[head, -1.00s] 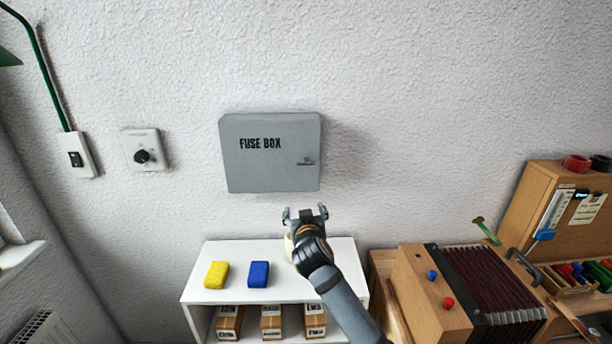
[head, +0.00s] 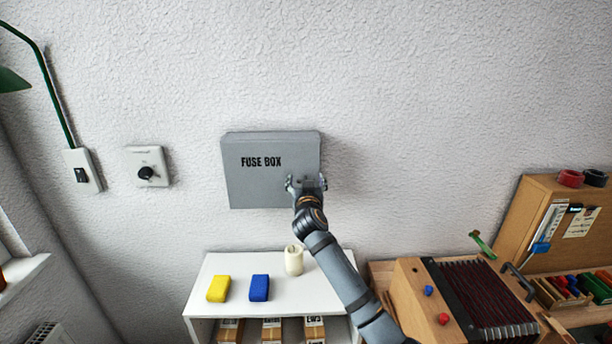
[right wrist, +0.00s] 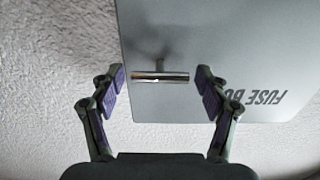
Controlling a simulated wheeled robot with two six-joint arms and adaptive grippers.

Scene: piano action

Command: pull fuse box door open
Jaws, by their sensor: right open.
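The grey fuse box (head: 262,185) is on the white wall, its door shut, with black "FUSE BOX" lettering. My right gripper (head: 307,182) is in front of the door's lower right part and hides the handle in the head view. In the right wrist view the small metal handle (right wrist: 160,77) lies between the two open fingers of my right gripper (right wrist: 161,90), with a gap on each side. The door face (right wrist: 225,50) fills the upper right of that view. My left gripper is not in view.
Below the box stands a white shelf (head: 225,265) with a yellow block (head: 218,288), a blue block (head: 259,288) and a cream cylinder (head: 293,260). A dial (head: 147,167) and a switch (head: 82,171) are on the wall at left. The piano action model (head: 455,300) stands at right.

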